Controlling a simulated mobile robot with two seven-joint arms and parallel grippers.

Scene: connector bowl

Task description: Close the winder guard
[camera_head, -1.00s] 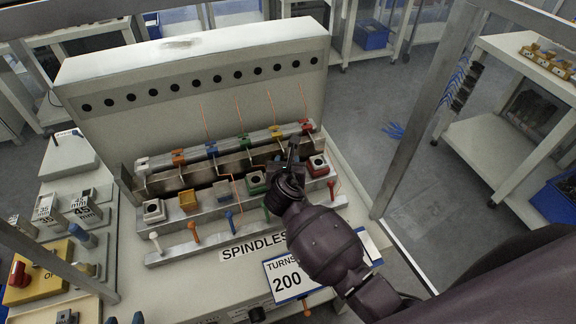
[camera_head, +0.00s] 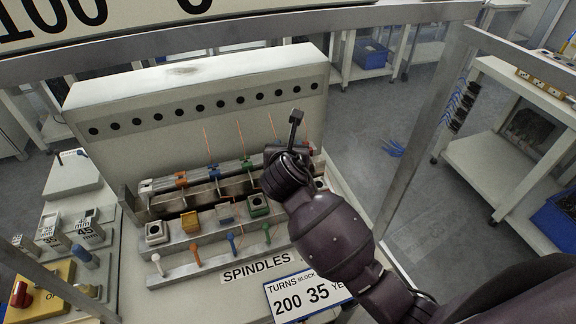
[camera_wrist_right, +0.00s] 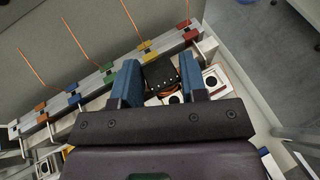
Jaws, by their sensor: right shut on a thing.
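The winder (camera_head: 115,165) is a pale cabinet with a row of dark holes along its face and stepped metal rails in front. I cannot tell for sure which part is the guard; a grey metal frame bar (camera_head: 250,42) crosses the top of the head view. My right gripper (camera_head: 291,150) is over the right end of the rails, hiding part of them. In the right wrist view, its blue-padded fingers (camera_wrist_right: 159,84) are shut on a dark block (camera_wrist_right: 161,72), with copper-coloured loops just below. My left gripper is out of view.
Coloured blocks and pegs line the rails, with thin wires rising behind. A SPINDLES label (camera_head: 257,270) and a TURNS card (camera_head: 310,294) lie in front. A yellow switch box (camera_head: 42,290) is at lower left. A frame post (camera_head: 425,130) stands right of the winder.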

